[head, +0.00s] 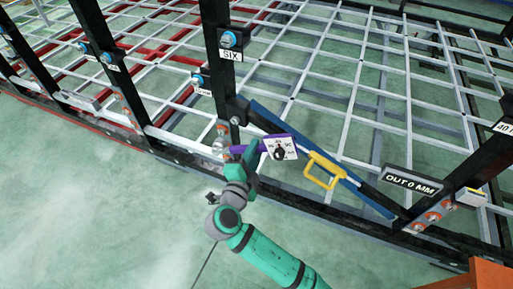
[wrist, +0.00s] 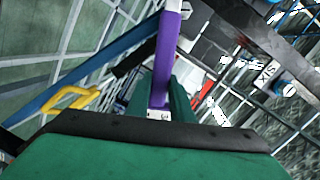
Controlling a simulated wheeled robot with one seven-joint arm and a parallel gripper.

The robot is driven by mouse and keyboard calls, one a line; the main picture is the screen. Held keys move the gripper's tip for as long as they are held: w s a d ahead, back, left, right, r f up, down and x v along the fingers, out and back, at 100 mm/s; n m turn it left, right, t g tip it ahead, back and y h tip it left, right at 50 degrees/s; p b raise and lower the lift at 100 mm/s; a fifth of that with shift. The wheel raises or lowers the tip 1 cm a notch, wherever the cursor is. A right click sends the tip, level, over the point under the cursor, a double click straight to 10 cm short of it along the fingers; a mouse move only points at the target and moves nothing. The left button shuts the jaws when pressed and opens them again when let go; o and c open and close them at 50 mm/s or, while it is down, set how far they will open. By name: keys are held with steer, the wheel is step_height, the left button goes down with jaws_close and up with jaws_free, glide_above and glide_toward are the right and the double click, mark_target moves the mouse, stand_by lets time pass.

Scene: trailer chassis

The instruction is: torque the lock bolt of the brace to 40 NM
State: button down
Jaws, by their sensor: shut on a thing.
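My gripper (head: 248,160) is shut on a purple wrench-like tool (head: 239,149) with a white, dark-knobbed dial box (head: 279,147) on its right end. In the wrist view the purple shaft (wrist: 167,55) rises from between my green fingers (wrist: 160,108). The tool's left end is beside the foot of the black post, near bolts on a plate (head: 222,133); I cannot tell whether it touches one. The blue brace (head: 268,116) slopes from this post down to the right and carries a yellow handle (head: 323,171). Its lock bolt cannot be made out. The brace also shows in the wrist view (wrist: 95,65).
The post bears a "SIX" label (head: 231,55) and a blue bolt (head: 228,40). On the right are a sign reading "OUT 0 MM" (head: 411,182) and a plate with orange-ringed bolts (head: 433,216). A white grid lies behind. The green floor (head: 95,215) in front is clear.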

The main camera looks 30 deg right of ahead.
mark_target(269, 135)
steer(key=r+h, duration=0.1)
steer(key=s+r+m+h, duration=0.1)
steer(key=r, duration=0.1)
steer(key=shift+s+a, duration=0.1)
steer(key=shift+s, duration=0.1)
steer(key=shift+f, duration=0.1)
stand_by(0.3)
steer(key=x, duration=0.6)
stand_by(0.5)
steer(key=shift+x, duration=1)
stand_by(2.0)
stand_by(0.3)
steer(key=c, duration=2.2)
jaws_free()
jaws_close()
steer(key=shift+s+d+f+m, duration=0.15)
steer(key=shift+s+f+m, duration=0.05)
steer(key=shift+f+m, duration=0.3)
steer(key=shift+s+d+f+m, duration=0.15)
steer(key=shift+f+m, duration=0.25)
steer(key=shift+f, duration=0.2)
